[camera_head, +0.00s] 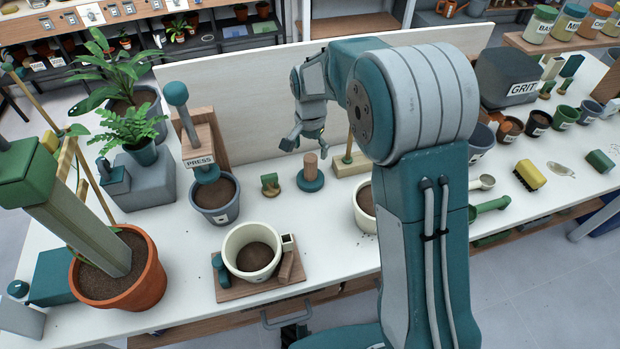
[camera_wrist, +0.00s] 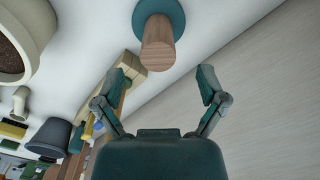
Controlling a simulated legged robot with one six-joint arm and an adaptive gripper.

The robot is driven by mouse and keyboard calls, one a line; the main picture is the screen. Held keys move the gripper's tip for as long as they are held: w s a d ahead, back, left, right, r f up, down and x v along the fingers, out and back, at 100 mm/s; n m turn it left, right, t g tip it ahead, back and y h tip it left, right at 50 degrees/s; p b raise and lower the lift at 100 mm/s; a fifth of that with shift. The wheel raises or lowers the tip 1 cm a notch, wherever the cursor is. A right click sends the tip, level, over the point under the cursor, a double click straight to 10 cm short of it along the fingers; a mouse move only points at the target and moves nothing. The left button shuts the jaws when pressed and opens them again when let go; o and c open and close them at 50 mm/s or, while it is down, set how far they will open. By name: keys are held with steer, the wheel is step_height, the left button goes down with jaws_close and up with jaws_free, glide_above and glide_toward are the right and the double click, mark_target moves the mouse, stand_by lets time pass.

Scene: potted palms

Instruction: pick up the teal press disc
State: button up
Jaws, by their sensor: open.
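The teal press disc (camera_head: 309,181) lies on the white bench with an upright wooden handle on top, in front of the pale back board. In the wrist view the disc (camera_wrist: 158,12) is at the top of the picture, partly cut off, and its wooden handle (camera_wrist: 157,45) points toward my gripper. My gripper (camera_wrist: 161,78) is open and empty, with its two fingers spread on either side of the handle's line, a little short of it. In the head view my gripper (camera_head: 302,142) hangs above and slightly left of the handle, apart from it.
A small green-and-wood piece (camera_head: 270,184) stands just left of the disc. A wooden block with a post (camera_head: 350,163) stands close on its right. A grey pot (camera_head: 214,198) under the press is further left, and a cream pot (camera_head: 252,250) sits on a wooden tray in front.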

mark_target(310, 169)
step_height(310, 169, down, 2)
steer(key=shift+d+f, duration=0.1)
steer(key=shift+d, duration=0.05)
steer(key=f, duration=0.4)
steer(key=shift+a+f, duration=0.2)
steer(key=shift+a, duration=0.05)
steer(key=shift+f, duration=0.5)
steer(key=shift+d, duration=0.2)
steer(key=c, duration=0.3)
steer(key=shift+a, duration=0.1)
jaws_close()
